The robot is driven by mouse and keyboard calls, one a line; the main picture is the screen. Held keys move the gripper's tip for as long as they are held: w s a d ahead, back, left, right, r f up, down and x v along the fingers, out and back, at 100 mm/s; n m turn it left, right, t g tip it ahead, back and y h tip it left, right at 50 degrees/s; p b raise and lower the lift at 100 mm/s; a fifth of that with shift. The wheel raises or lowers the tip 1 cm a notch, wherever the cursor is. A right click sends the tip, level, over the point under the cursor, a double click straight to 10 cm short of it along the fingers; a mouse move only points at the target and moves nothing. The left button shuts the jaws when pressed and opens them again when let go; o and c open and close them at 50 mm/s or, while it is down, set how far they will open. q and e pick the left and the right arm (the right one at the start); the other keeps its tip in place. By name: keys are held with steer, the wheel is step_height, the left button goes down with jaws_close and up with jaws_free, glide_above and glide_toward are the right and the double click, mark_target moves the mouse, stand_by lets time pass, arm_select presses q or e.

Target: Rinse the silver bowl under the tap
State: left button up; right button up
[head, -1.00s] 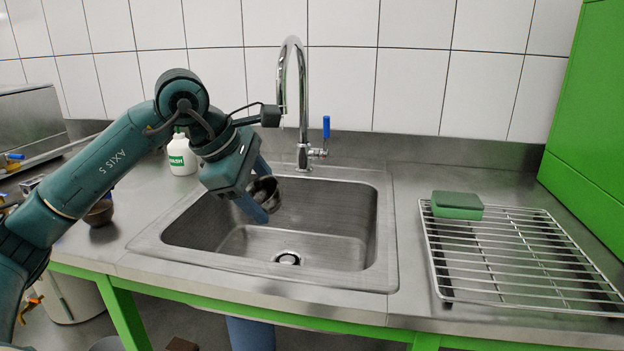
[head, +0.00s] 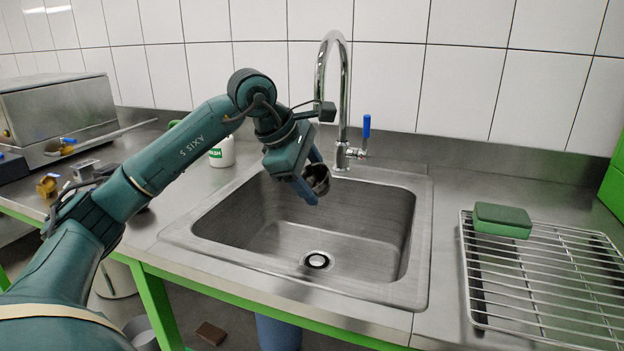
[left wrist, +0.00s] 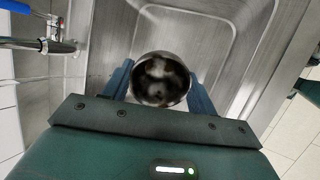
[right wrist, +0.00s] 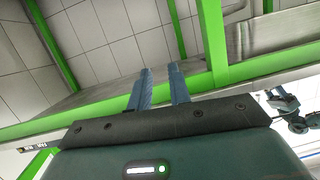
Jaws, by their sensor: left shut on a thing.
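The small silver bowl (head: 318,179) is held by my left gripper (head: 313,182) above the back part of the sink (head: 300,228). In the left wrist view the bowl (left wrist: 160,80) sits between the two blue fingers, its dark, shiny inside facing the camera. The curved chrome tap (head: 348,100) stands behind the sink, just right of the bowl, with a blue lever (head: 366,127). I see no water running. My right gripper (right wrist: 162,72) shows only in the right wrist view, empty, its fingers slightly apart.
A wire drying rack (head: 540,290) with a green sponge (head: 502,220) on it is right of the sink. A white bottle (head: 222,153) stands behind my left arm. A metal box (head: 55,110) is at the far left. Green frame bars (right wrist: 215,40) are near my right gripper.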

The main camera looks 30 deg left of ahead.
mark_target(313, 169)
arm_select(q)
steer(key=w+a, duration=0.2)
steer(key=w, duration=0.1)
steer(key=shift+w+a+f+p, duration=0.15)
steer(key=shift+w+f+p, duration=0.15)
steer(key=shift+f, duration=0.1)
steer(key=shift+w+a+p, duration=0.25)
steer(key=shift+w+p, duration=0.1)
steer(key=shift+w+a+f+p, duration=0.15)
steer(key=shift+w+a+p, duration=0.3)
steer(key=shift+w, duration=0.15)
steer(key=shift+w+a, duration=0.15)
steer(key=shift+w, duration=0.15)
steer(key=shift+w+a+f+p, duration=0.2)
steer(key=shift+w+p, duration=0.15)
steer(key=shift+p, duration=0.05)
steer(key=shift+w+a+f, duration=0.1)
arm_select(e)
steer(key=shift+w+a+r+m, duration=0.1)
steer(key=shift+w+r+m, duration=0.1)
steer(key=shift+r+m, duration=0.25)
steer(key=shift+r, duration=0.15)
arm_select(q)
steer(key=shift+w+d+p, duration=0.35)
steer(key=shift+d+p, duration=0.15)
arm_select(e)
steer(key=shift+r, duration=0.3)
